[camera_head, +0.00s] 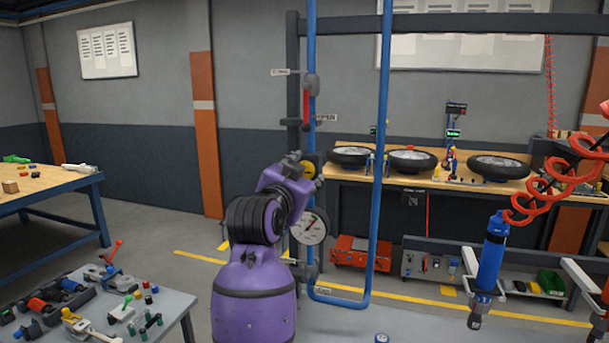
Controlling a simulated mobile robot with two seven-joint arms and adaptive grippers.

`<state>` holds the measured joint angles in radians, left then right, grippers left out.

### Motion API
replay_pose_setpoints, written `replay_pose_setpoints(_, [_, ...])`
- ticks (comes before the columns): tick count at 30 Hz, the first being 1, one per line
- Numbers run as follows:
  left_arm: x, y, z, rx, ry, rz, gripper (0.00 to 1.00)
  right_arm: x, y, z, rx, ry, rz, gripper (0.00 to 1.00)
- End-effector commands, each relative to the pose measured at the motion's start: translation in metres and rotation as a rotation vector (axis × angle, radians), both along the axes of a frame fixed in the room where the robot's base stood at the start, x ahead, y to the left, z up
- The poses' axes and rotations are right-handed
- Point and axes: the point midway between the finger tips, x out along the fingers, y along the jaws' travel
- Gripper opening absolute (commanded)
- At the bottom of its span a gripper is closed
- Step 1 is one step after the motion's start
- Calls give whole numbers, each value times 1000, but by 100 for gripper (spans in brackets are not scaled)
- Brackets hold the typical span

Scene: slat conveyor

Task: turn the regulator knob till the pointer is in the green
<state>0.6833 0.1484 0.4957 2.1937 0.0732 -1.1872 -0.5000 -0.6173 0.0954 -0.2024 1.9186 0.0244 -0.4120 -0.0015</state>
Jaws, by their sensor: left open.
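A round pressure gauge (314,226) with a white dial hangs on the blue pipe stand (311,60), just right of my left arm. Its dial has dark and reddish marks, but I cannot tell where the pointer stands against a green zone. Above the gauge is a yellow and dark fitting (309,169), which looks like the regulator knob and is mostly hidden. My purple left arm rises from below, with its left gripper (300,164) open at that fitting. I cannot tell whether the fingers touch it. My right gripper is out of view.
A red-handled valve (306,104) sits higher on the pipe. A workbench (440,190) with several wheels stands behind. A blue tool (490,255) hangs on a red coiled hose at right. A grey table (172,308) with small parts is at lower left.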

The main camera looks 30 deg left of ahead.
Motion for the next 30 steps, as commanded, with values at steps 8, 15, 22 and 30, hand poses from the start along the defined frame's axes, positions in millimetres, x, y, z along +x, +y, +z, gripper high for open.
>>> replay_pose_setpoints(8, [4,1,0,1,-1,0,44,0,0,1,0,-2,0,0])
replay_pose_setpoints(15, [4,1,0,1,-1,0,19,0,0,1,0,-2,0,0])
replay_pose_setpoints(22, [4,0,0,-17,-4,-2,2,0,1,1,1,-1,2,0])
replay_pose_setpoints(30, [5,-1,1,-203,-48,-4,2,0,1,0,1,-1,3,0])
